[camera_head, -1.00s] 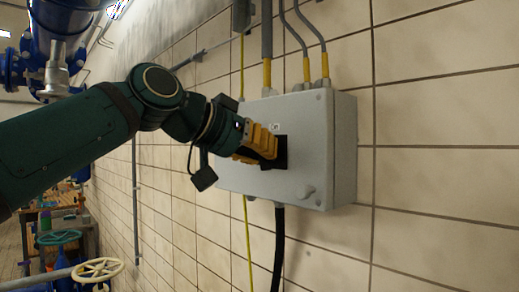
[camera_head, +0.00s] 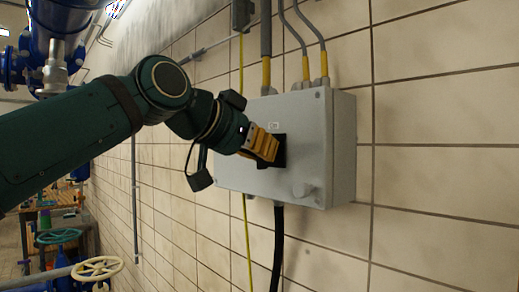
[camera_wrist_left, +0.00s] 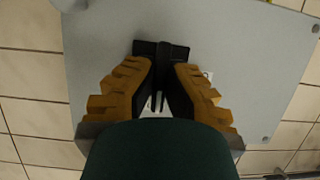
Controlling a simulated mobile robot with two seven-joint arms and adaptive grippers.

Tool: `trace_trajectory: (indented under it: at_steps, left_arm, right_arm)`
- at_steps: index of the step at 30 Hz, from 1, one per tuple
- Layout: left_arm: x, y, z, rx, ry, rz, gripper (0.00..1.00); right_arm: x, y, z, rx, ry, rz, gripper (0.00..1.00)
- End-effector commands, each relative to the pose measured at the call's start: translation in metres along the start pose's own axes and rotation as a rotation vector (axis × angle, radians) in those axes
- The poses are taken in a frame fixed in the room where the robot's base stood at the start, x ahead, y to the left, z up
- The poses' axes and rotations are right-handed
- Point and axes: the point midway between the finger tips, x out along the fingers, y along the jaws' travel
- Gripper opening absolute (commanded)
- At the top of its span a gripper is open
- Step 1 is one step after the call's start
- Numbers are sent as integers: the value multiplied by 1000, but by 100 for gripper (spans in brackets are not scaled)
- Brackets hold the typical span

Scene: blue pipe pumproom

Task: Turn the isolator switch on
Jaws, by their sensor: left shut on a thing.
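The isolator box (camera_head: 322,125) is a light grey enclosure fixed to the tiled wall, right of centre in the head view. My left gripper (camera_head: 272,149) reaches its front face from the left. In the left wrist view, the black isolator switch handle (camera_wrist_left: 161,62) stands out from the grey face. The orange-padded fingers of my left gripper (camera_wrist_left: 160,85) are closed on it from both sides. In the head view the fingers hide most of the handle, and only a dark part of the switch (camera_head: 281,150) shows. My right gripper is not in view.
Grey conduits with yellow ends (camera_head: 266,70) enter the box top, and a black cable (camera_head: 278,250) leaves below. A knob-like bump (camera_head: 303,190) sits low on the box face. Blue pipes (camera_head: 52,40) and a cream handwheel (camera_head: 97,268) are at the left.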

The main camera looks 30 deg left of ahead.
Motion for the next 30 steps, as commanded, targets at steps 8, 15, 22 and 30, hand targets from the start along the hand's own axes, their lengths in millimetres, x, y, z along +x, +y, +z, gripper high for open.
trace_trajectory:
  at_steps: [8,15,22,30]
  left_arm:
    - [4,0,4,-2,-15,4,41]
    - [0,0,3,-2,-9,2,41]
    - [-29,0,1,-1,-5,0,41]
    - [-84,0,1,-2,-7,3,41]
  right_arm:
    - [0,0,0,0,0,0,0]
    - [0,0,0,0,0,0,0]
    - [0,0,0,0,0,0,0]
    - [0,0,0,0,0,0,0]
